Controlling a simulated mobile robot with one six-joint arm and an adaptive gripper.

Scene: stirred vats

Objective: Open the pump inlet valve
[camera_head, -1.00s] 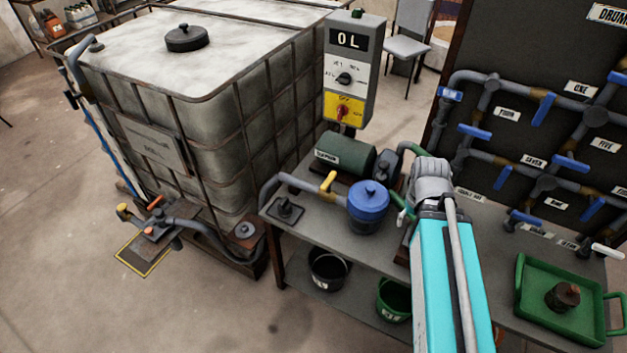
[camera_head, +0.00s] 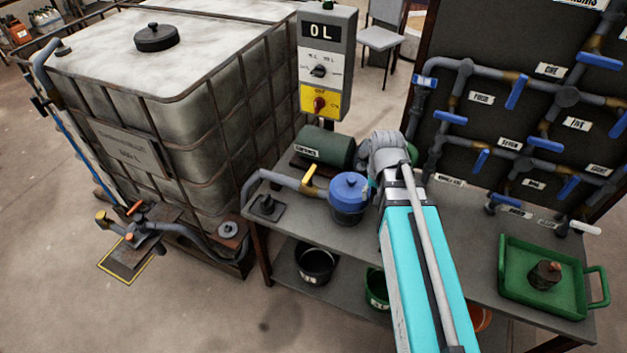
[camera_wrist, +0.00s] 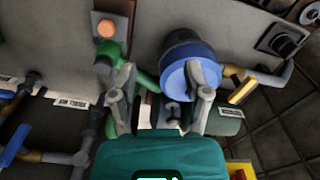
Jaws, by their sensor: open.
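The pump inlet valve appears to be the yellow lever (camera_head: 310,178) on the grey pipe (camera_head: 282,179) running into the blue-lidded pot (camera_head: 349,188) on the bench. The lever appears angled across the pipe. In the wrist view the yellow lever (camera_wrist: 243,90) is to the right of the blue lid (camera_wrist: 187,85). My gripper (camera_wrist: 161,75) is open, its right finger overlapping the blue lid in view and its left finger near a green pipe. In the head view my arm mostly hides the gripper.
A green motor (camera_head: 325,146) lies behind the pot. A control box (camera_head: 326,65) reads 0 L. A caged tank (camera_head: 130,90) stands left. A board of blue-handled valves (camera_head: 517,90) and a green tray (camera_head: 513,285) are right.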

